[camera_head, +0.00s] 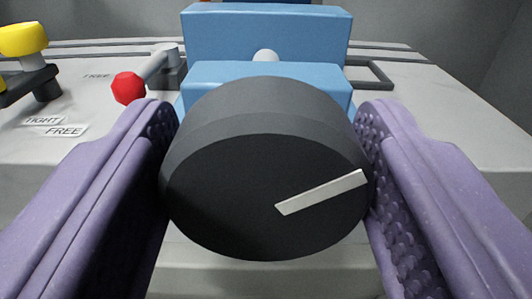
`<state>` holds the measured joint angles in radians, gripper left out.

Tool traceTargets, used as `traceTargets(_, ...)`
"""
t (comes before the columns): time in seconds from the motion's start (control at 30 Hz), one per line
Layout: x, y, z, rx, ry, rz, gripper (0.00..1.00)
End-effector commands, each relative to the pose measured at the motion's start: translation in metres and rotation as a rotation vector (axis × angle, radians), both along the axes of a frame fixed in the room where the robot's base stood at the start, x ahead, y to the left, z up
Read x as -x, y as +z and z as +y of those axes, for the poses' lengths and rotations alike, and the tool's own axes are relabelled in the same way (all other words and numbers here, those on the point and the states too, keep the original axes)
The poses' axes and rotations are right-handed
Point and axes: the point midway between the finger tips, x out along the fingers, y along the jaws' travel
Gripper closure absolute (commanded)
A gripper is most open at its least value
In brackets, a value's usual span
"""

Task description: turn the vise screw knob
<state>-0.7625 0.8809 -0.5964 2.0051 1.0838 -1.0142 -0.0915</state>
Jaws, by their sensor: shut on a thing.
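The vise screw knob (240,195) is a large dark grey round knob with a white pointer line. It fills the middle of the view, and the line points to the right and slightly up. My gripper (266,165) has two purple, bumpy-padded fingers, one on each side of the knob. The fingers are shut on the knob's rim. The blue vise (265,38) stands behind the knob, and the knob hides part of its lower front block.
A lever with a red ball end (128,88) stands left of the vise. A yellow knob (23,39) is at the far left, near labels reading TIGHT and FREE (60,126). A dark bracket (370,73) lies right of the vise. The grey bench top (465,120) is clear at right.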

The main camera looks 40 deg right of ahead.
Motion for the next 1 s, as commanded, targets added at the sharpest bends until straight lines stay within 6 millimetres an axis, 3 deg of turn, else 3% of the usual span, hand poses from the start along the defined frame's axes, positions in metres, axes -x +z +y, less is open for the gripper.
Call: traceTargets(1.0, 0.0026, -0.0043, -0.0036, -0.774, -0.001, -0.56, 0.68)
